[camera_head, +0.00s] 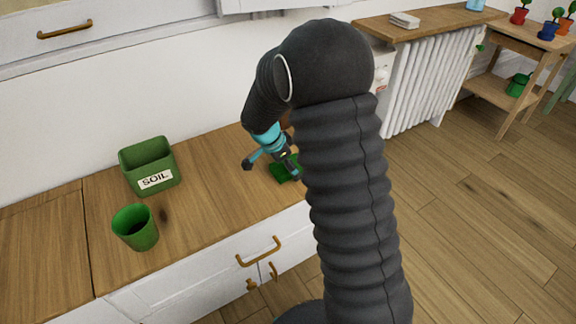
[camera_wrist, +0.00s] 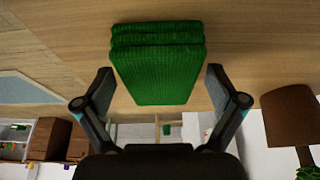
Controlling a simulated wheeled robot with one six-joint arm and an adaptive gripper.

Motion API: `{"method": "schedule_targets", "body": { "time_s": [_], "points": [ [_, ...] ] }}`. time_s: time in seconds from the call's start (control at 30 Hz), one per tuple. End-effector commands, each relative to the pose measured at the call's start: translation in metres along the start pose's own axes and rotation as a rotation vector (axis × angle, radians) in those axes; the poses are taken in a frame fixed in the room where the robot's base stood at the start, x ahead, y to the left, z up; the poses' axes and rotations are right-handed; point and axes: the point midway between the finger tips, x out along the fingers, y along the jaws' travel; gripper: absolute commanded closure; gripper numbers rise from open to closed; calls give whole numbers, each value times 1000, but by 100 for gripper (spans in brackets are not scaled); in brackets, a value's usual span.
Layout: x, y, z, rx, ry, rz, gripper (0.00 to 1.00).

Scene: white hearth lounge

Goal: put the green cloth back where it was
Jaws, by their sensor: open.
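The green cloth (camera_head: 283,171) lies on the wooden counter, partly hidden behind my arm and gripper in the head view. In the wrist view the cloth (camera_wrist: 158,82) looks folded into a thick stack and lies in the gap between my fingers. My gripper (camera_head: 272,166) is open and reaches down close at the cloth. In the wrist view its two fingers (camera_wrist: 158,92) stand apart, one on each side of the cloth, with a gap visible on both sides. I cannot tell whether the fingertips touch the counter.
A green SOIL box (camera_head: 150,165) and an empty-looking green pot (camera_head: 136,227) stand left on the counter. A brown pot (camera_wrist: 291,116) stands close by my gripper in the wrist view. A white stack (camera_head: 405,20) lies on the shelf above the radiator. Potted plants (camera_head: 547,30) are at far right.

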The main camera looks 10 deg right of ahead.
Motion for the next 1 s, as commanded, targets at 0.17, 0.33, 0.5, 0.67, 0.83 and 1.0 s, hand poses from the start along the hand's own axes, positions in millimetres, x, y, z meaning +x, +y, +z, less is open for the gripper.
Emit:
{"method": "schedule_targets", "body": {
  "time_s": [0.17, 0.33, 0.5, 0.67, 0.83, 1.0],
  "points": [
    [-3, 0, -1, 0, 0, 0, 5],
    [-21, -1, -1, 0, 1, -4, 5],
    [-56, -1, -1, 1, 1, -5, 5],
    [-87, -1, -1, 0, 1, -4, 5],
    [-110, 0, -1, 0, 1, -2, 5],
    [-122, 1, -2, -4, -1, -2, 5]
  ]
}}
